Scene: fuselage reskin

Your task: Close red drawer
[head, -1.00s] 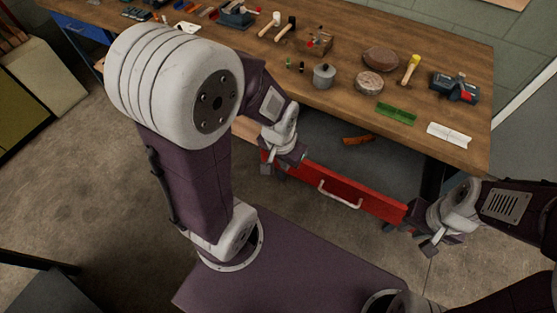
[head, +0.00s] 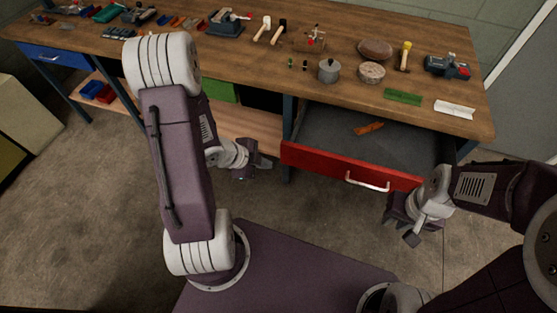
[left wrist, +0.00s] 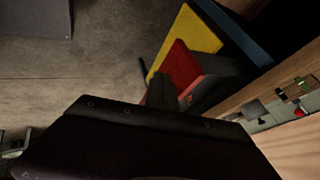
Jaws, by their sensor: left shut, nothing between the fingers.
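The red drawer (head: 330,166) is pulled out under the right part of the workbench in the head view. Its silver handle (head: 367,183) is on the front, and its grey inside is visible with an orange-brown item (head: 369,128) in it. My left gripper (head: 262,168) is shut and empty, left of the drawer front and apart from it. In the left wrist view my dark gripper body (left wrist: 160,130) fills the lower part. My right gripper (head: 400,228) is near the right end of the drawer front, on the near side; its fingers are too unclear to judge.
The wooden workbench (head: 215,62) carries tools, a pot (head: 329,70) and a green block (head: 403,96). A blue drawer (head: 55,57) is at the left. Red and blue bins (head: 98,92) stand on the lower shelf. The floor before the bench is clear.

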